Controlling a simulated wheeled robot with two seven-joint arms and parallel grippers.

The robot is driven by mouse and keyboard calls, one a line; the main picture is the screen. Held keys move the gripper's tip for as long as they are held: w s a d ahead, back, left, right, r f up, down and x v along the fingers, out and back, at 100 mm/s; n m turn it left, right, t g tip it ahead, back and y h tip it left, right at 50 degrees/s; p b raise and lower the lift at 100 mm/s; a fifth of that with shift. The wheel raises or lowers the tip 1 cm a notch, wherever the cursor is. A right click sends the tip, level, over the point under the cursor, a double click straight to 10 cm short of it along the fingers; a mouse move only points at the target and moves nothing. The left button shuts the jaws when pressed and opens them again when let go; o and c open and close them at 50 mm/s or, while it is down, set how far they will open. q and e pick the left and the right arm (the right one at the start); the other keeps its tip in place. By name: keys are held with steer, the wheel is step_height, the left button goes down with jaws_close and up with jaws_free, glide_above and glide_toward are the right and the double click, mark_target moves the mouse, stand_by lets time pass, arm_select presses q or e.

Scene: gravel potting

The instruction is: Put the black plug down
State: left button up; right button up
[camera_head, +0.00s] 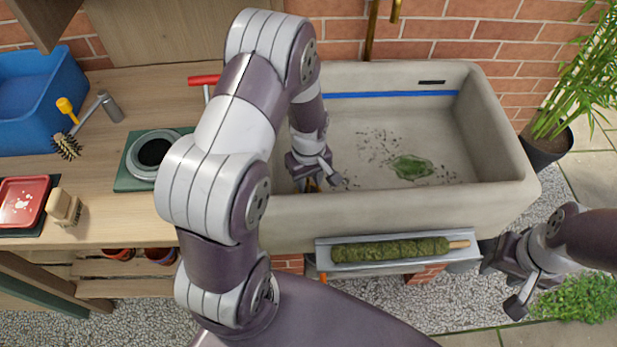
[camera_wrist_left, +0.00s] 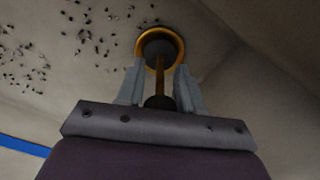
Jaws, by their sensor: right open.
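The black plug (camera_wrist_left: 160,48) shows in the left wrist view as a dark disc inside a brass ring (camera_wrist_left: 181,50) on the sink floor. A brass-coloured stem rises from it to a dark knob (camera_wrist_left: 159,102). My left gripper (camera_wrist_left: 160,72) is open, with its fingers on both sides of the stem and a visible gap on each side. In the head view my left gripper (camera_head: 325,184) is down inside the sink (camera_head: 345,160) at its left end, and the plug is hidden there. My right gripper (camera_head: 528,296) is open and empty, outside the sink at the lower right.
Dark specks and a green clump (camera_head: 411,167) lie on the sink floor. A tray (camera_head: 325,255) with a moss pole (camera_head: 390,250) sits at the sink's front. The wooden bench (camera_head: 110,225) at left holds a blue crate (camera_head: 35,100), pot and tools. A potted plant (camera_head: 548,146) stands right.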

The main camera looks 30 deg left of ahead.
arm_select(q)
steer(key=shift+o, duration=1)
step_height(320, 180, up, 12)
steer(key=shift+p, duration=0.95)
steer(key=s+d+r+m, duration=0.1)
steer(key=s+m, duration=0.2)
steer(key=s+d+r+m+t, duration=0.1)
steer(key=s+d+r+m, duration=0.1)
steer(key=s+m, duration=0.1)
steer(key=s+d+r+m, duration=0.1)
steer(key=s+d+m, duration=0.1)
steer(key=s+m, duration=0.1)
steer(key=shift+d+r+m, duration=0.2)
steer(key=shift+r+m, duration=0.15)
steer(key=shift+m, duration=0.55)
steer(key=shift+s, duration=0.1)
steer(key=shift+w+f, duration=0.1)
steer(key=shift+w, duration=0.1)
